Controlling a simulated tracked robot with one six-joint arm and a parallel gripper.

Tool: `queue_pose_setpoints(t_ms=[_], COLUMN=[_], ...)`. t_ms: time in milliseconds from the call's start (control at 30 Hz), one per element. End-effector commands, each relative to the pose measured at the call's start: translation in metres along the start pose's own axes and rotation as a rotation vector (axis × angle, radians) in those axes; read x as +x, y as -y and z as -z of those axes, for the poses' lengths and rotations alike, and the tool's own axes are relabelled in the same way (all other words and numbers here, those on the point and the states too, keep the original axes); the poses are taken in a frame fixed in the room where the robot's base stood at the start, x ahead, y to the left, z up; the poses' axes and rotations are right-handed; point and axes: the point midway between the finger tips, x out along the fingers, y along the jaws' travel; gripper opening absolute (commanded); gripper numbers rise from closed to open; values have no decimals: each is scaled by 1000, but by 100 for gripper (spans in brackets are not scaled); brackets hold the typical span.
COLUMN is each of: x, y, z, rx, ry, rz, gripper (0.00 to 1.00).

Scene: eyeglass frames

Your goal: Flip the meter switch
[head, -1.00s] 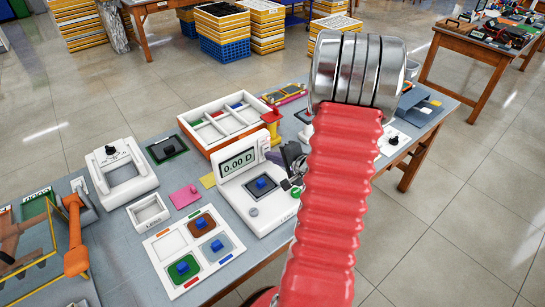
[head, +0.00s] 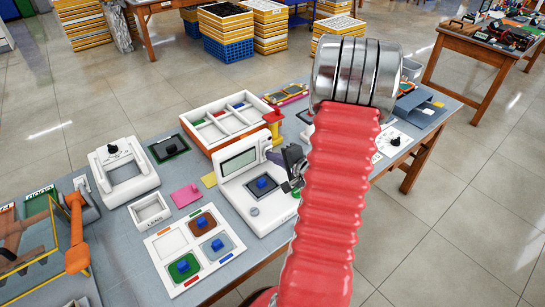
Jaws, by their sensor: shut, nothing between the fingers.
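The white meter (head: 258,205) stands near the front edge of the table, with its display (head: 240,160) blank and grey.
A white tray (head: 153,242) with coloured pads and blue blocks lies left of the meter. A compartment box (head: 211,148) and a yellow post with a red top (head: 273,127) stand behind it. A white frame device (head: 106,188) and orange arm (head: 76,245) are at the left.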

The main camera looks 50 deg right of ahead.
Motion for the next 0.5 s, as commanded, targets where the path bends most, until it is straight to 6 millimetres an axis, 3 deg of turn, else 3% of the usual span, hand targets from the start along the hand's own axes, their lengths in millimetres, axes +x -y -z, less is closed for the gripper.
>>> queue_pose_setpoints(t_ms=[500], x=[-5], y=[18], z=[-2], rx=[-9], ry=[7], rz=[13], gripper=[0])
